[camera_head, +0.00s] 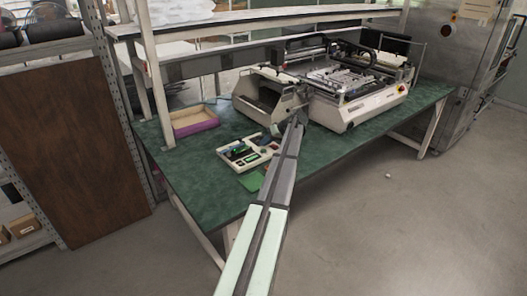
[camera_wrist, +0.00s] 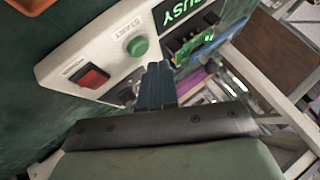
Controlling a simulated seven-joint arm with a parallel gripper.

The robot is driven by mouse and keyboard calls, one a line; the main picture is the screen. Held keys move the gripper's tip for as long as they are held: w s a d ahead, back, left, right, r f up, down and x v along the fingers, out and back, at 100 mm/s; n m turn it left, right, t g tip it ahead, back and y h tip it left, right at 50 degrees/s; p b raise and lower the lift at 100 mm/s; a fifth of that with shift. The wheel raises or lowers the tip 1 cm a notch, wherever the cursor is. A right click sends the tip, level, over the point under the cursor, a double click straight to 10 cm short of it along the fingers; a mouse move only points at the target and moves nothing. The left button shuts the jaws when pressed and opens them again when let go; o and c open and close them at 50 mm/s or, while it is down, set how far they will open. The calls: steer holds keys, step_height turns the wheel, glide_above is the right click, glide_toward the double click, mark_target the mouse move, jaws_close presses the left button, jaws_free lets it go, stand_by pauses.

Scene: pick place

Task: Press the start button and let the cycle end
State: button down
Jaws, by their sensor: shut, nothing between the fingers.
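In the wrist view a pale panel carries a round green button (camera_wrist: 138,47) with a START label beside it. A red rocker switch (camera_wrist: 94,76) is on the same panel. A dark display (camera_wrist: 185,12) is lit with green letters reading BUSY. My gripper (camera_wrist: 159,67) is shut and empty, its tips just beside the green button; contact is not clear. In the head view the white machine (camera_head: 368,104) stands on the green bench, and my gripper (camera_head: 299,112) is at its left unit (camera_head: 262,98). The button cannot be made out there.
A green circuit board (camera_wrist: 192,42) shows beside the panel. On the bench (camera_head: 203,172) are a purple-edged tray (camera_head: 195,128) and a white sorting tray (camera_head: 235,164) with several small parts. A shelf (camera_head: 250,20) spans above the bench. Open bench lies at the front left.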

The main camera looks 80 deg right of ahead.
mark_target(265, 150)
steer(key=shift+r, duration=2.3)
steer(key=shift+w, duration=0.1)
